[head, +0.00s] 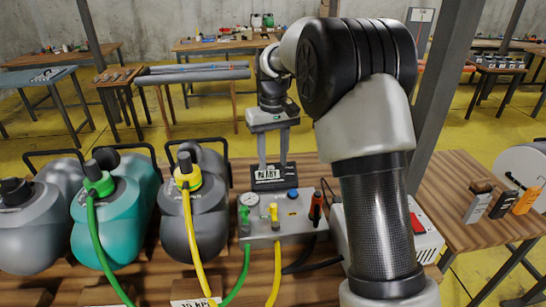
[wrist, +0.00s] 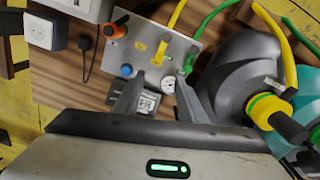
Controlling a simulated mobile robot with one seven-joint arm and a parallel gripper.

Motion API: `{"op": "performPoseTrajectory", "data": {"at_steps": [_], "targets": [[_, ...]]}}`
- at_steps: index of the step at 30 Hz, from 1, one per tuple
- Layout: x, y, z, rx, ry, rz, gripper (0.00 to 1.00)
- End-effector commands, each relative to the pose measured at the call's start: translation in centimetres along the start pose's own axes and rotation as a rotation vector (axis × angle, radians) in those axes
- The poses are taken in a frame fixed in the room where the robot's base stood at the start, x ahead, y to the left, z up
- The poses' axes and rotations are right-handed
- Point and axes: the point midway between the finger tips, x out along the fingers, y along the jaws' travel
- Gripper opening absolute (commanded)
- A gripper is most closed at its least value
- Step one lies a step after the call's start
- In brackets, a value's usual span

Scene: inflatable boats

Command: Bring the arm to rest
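My gripper (head: 272,163) points down over the wooden table, behind the grey control box (head: 283,228). Its two fingers are apart with nothing between them. A small dark stand with a READY label (head: 268,176) is just beneath and in front of the fingertips; I cannot tell the exact gap. In the wrist view my gripper (wrist: 160,88) shows spread fingers, with the label stand (wrist: 147,103) below, partly hidden by them. The control box (wrist: 150,47) carries a gauge, a blue knob, and yellow, green and orange fittings.
Grey and teal inflatable boats (head: 112,217) lie left of the control box, with green (head: 96,240) and yellow (head: 197,245) hoses attached. A white box with a red switch (head: 424,225) is at right. A side table (head: 480,240) holds small blocks. A dark post rises behind my arm.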

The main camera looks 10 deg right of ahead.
Motion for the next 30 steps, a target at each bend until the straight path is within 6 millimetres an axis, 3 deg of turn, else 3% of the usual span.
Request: {"op": "performPoseTrajectory", "data": {"at_steps": [5,8,10,15,21,25,30], "targets": [[-0.7,0.0,0.3,0.003,0.007,0.002,0.38],[-3.1,0.0,1.6,0.014,0.033,0.007,0.38],[-5.7,0.0,3.3,0.027,0.065,0.013,0.38],[-12.0,-0.3,9.6,0.074,0.159,0.030,0.38],[-16.6,-1.0,17.9,0.132,0.275,0.046,0.38],[-17.9,-1.6,23.2,0.168,0.352,0.053,0.38],[-17.6,-2.5,28.6,0.209,0.434,0.058,0.38]]}}
